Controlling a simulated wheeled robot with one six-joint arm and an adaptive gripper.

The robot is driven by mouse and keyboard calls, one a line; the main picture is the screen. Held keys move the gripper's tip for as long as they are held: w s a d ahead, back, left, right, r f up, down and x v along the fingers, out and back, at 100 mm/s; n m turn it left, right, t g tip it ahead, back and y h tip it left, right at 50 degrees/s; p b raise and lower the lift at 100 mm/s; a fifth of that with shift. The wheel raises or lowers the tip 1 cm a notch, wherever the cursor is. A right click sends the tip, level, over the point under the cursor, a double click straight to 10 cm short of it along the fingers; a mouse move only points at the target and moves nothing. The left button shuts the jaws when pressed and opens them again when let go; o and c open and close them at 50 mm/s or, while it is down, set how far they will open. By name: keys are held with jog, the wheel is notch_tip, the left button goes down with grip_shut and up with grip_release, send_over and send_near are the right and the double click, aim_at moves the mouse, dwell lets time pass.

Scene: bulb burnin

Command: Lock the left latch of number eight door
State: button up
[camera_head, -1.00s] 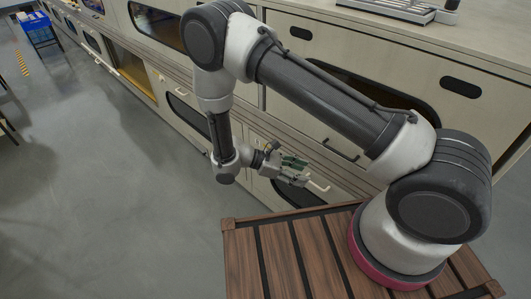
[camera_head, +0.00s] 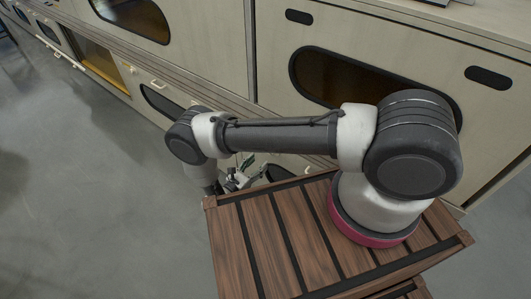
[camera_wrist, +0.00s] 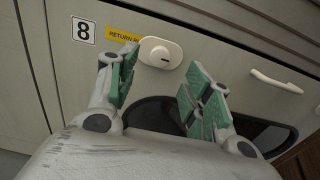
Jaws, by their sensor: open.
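In the wrist view, the number eight door (camera_wrist: 70,75) carries a black-and-white "8" label (camera_wrist: 83,30). My gripper (camera_wrist: 161,64) is open, with green finger pads on either side of the latch in the picture. I see no clear contact, and the remaining gap is hard to judge. In the head view, my gripper (camera_head: 238,178) is low beside the cabinet front, partly hidden by my arm; the latch cannot be made out there.
A yellow "RETURN" label (camera_wrist: 122,35) is partly covered by the latch and a finger. A pale bar handle (camera_wrist: 275,82) is to the right, and a dark oval window (camera_wrist: 150,113) lies below. The grey floor (camera_head: 90,180) to the left is clear.

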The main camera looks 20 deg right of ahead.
jog(key=x, duration=0.7)
grip_shut()
